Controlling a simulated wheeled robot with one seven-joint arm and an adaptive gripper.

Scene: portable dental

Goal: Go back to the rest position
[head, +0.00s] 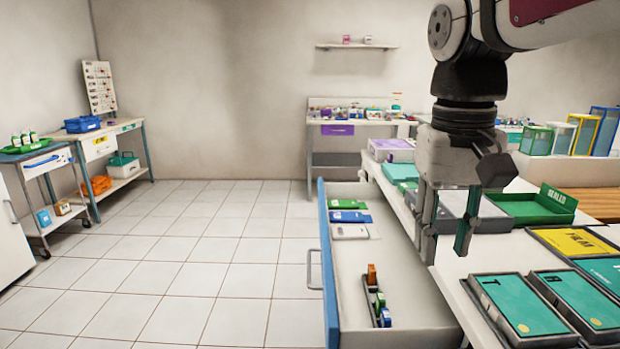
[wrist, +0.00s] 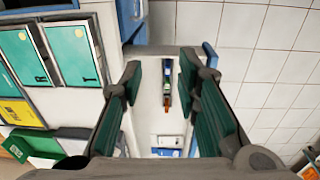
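My gripper (head: 446,240) hangs downward over the right edge of the open drawer, beside the worktop. It is open, with its fingers apart. In the wrist view my gripper (wrist: 160,95) also shows open, its two green-padded fingers spread with nothing between them. The open drawer (head: 390,300) lies below and to the left of it. Inside are a narrow holder with small coloured items (head: 378,300), a green packet (head: 348,204), a blue packet (head: 350,217) and a white packet (head: 349,232). The small items also show in the wrist view (wrist: 167,80).
The worktop holds a green tray (head: 535,207) and dark trays with teal cards (head: 518,304) close to my gripper's right. A trolley (head: 45,185) and a side bench (head: 115,145) stand at the left. The tiled floor (head: 200,265) between is clear.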

